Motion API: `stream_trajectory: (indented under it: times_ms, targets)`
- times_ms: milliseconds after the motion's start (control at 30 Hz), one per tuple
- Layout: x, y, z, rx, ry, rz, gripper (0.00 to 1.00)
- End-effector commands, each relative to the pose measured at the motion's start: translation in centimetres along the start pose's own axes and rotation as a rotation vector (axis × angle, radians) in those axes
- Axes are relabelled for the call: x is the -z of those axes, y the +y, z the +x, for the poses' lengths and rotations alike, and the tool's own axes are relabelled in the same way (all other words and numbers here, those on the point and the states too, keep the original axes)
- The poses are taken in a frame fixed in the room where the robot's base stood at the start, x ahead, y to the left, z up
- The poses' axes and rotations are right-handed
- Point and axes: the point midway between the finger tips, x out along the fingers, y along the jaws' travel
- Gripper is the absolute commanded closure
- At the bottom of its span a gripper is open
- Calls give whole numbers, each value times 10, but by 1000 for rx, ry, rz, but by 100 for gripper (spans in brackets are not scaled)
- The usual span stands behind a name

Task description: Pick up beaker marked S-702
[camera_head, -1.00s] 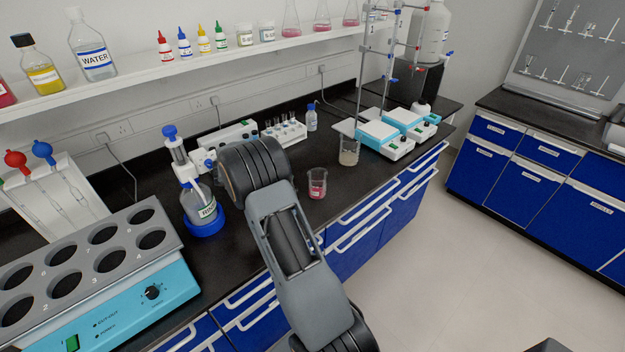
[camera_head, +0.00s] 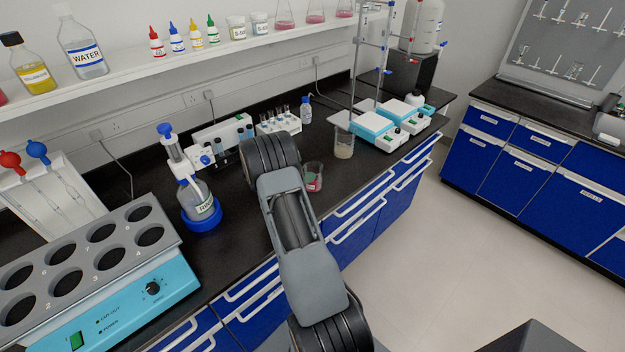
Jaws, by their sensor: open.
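A small beaker with pink-red contents (camera_head: 314,178) stands on the black bench just right of my arm, which hides its left part. A taller beaker with cloudy beige contents (camera_head: 344,146) stands farther back, beside the hotplates. I cannot read a marking on either beaker, so I cannot tell which one is S-702. My arm reaches up over the bench from the bottom. Its far end is hidden behind its own black joint, and my gripper does not show.
Blue and white hotplate stirrers (camera_head: 371,128) with a glassware stand are beyond the beige beaker. A test tube rack (camera_head: 278,123) is behind my arm. A bottle-top dispenser (camera_head: 197,200) and a water bath (camera_head: 150,290) stand to the left. Open floor lies right of the bench.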

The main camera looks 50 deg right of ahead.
Motion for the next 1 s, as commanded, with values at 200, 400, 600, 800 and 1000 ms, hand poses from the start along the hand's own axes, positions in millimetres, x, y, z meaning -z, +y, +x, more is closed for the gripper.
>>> stream_trajectory:
  times_ms: [200,400,600,800,1000]
  targets:
    - [1,1,29,-3,-1,0,0]
    - [0,0,46,0,0,1,0]
    - [0,0,46,1,-1,0,2]
    - [0,0,46,1,0,0,21]
    - [0,0,46,1,0,0,40]
